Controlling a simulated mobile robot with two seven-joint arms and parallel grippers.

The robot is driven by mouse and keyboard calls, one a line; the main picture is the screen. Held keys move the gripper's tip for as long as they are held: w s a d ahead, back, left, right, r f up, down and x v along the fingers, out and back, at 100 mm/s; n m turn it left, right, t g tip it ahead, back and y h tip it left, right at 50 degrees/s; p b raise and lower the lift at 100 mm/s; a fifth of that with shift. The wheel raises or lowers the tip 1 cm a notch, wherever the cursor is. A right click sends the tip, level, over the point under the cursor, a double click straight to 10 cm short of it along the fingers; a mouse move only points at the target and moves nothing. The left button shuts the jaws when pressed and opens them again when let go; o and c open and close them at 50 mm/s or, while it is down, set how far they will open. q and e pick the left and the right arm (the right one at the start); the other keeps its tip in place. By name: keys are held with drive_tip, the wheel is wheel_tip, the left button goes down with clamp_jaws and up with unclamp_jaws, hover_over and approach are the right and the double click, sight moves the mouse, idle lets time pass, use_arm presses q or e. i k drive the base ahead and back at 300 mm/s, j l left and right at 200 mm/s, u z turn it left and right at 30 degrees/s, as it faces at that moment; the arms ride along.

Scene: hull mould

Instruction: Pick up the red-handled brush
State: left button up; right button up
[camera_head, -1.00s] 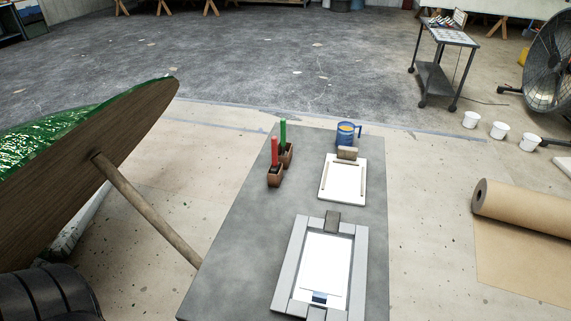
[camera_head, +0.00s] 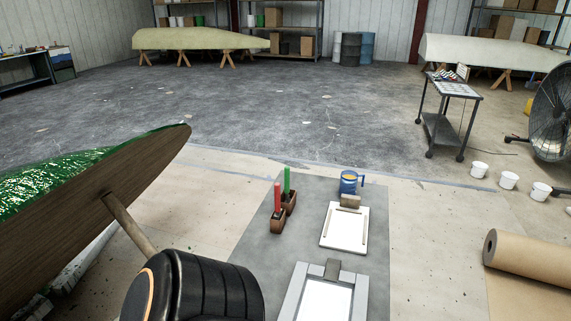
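The red-handled brush (camera_head: 277,197) stands upright in a small brown holder (camera_head: 278,222) on the grey table, left of its middle. Only its red handle shows; its lower end is hidden in the holder. A green-handled brush (camera_head: 287,180) stands in a second brown holder (camera_head: 289,202) just behind and to the right. A black rounded part of my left arm shows at the bottom, left of the table. Neither of my grippers is in view.
On the grey table (camera_head: 258,246) are a blue mug (camera_head: 348,182), a white board (camera_head: 345,228) and a grey-framed tray (camera_head: 293,294). A green hull (camera_head: 60,185) with a wooden prop (camera_head: 128,223) stands at left. A brown paper roll (camera_head: 530,256) lies at right.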

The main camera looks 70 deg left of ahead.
sight(277, 215)
drive_tip(key=i+l, duration=0.1)
drive_tip(key=l, duration=0.2)
drive_tip(key=i+l+z, duration=0.1)
drive_tip(key=l, duration=0.2)
drive_tip(key=i+l, duration=0.1)
drive_tip(key=l, duration=0.15)
drive_tip(key=i+l+u, duration=0.35)
drive_tip(key=i+l, duration=0.4)
drive_tip(key=i+u, duration=0.7)
drive_tip(key=i+l+u, duration=0.2)
drive_tip(key=i+u, duration=0.15)
drive_tip(key=i+j+u, duration=0.1)
drive_tip(key=i+u, duration=0.9)
drive_tip(key=u, duration=0.15)
